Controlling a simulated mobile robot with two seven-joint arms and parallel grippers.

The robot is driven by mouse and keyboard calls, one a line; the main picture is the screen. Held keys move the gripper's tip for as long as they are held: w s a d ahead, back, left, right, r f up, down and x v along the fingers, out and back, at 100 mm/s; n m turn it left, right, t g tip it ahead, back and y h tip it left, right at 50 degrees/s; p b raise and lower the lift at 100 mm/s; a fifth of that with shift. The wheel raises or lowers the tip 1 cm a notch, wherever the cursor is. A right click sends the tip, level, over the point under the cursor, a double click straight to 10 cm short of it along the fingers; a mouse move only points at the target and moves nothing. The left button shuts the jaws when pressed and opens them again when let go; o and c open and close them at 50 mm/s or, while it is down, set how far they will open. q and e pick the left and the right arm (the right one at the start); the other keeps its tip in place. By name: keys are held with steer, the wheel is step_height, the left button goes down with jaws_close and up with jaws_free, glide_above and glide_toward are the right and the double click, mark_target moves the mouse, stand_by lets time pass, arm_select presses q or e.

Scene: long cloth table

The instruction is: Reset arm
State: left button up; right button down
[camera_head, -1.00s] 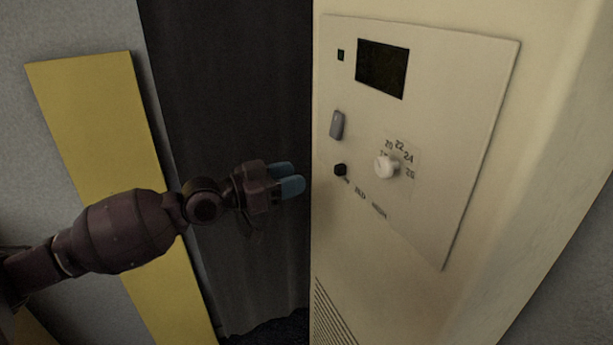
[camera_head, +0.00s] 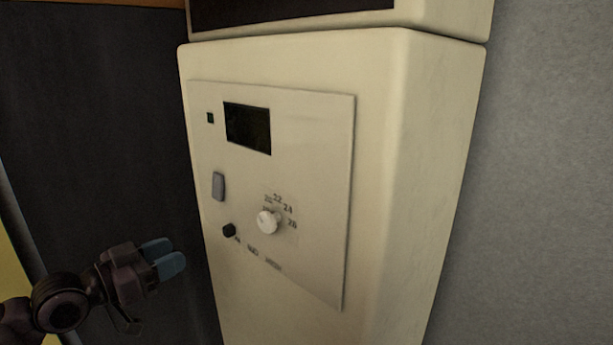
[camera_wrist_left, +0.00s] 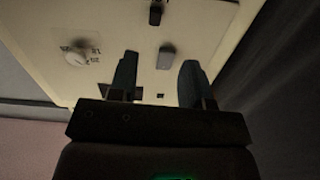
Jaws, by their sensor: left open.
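My left gripper (camera_head: 166,258) is at the lower left of the head view, with blue fingertips. It is open and empty, to the left of a cream cabinet (camera_head: 400,200) and apart from its control panel. In the left wrist view the two blue fingers (camera_wrist_left: 157,82) stand apart, with the panel beyond them. The panel (camera_head: 310,180) carries a dark display (camera_head: 247,128), a white round dial (camera_head: 268,222) with numbers around it, a grey switch (camera_head: 218,186) and a small black knob (camera_head: 229,230). My right gripper is not in view.
A dark, curtain-like surface (camera_head: 90,130) lies left of the cabinet. A grey wall (camera_head: 550,180) is to its right. A strip of yellow (camera_head: 12,290) shows at the lower left edge. Clear space lies between the gripper and the cabinet face.

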arm_select(q)
steer(key=s+a+f+n+y, duration=0.1)
steer(key=s+f+y, duration=0.25)
steer(key=f, duration=0.75)
steer(key=s+a+f+n+y, duration=0.1)
steer(key=s+f+y, duration=0.25)
steer(key=f, duration=0.75)
steer(key=s+d+f+n+g+y, duration=0.2)
steer(key=s+d+f+n+y, duration=0.1)
steer(key=s+f, duration=1)
steer(key=shift+s+d+f+n+g+y, duration=0.25)
steer(key=shift+s+n+y, duration=0.25)
steer(key=shift+s+n, duration=0.75)
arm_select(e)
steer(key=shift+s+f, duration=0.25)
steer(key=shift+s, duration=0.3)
arm_select(q)
steer(key=shift+s+m, duration=0.2)
steer(key=shift+m, duration=0.05)
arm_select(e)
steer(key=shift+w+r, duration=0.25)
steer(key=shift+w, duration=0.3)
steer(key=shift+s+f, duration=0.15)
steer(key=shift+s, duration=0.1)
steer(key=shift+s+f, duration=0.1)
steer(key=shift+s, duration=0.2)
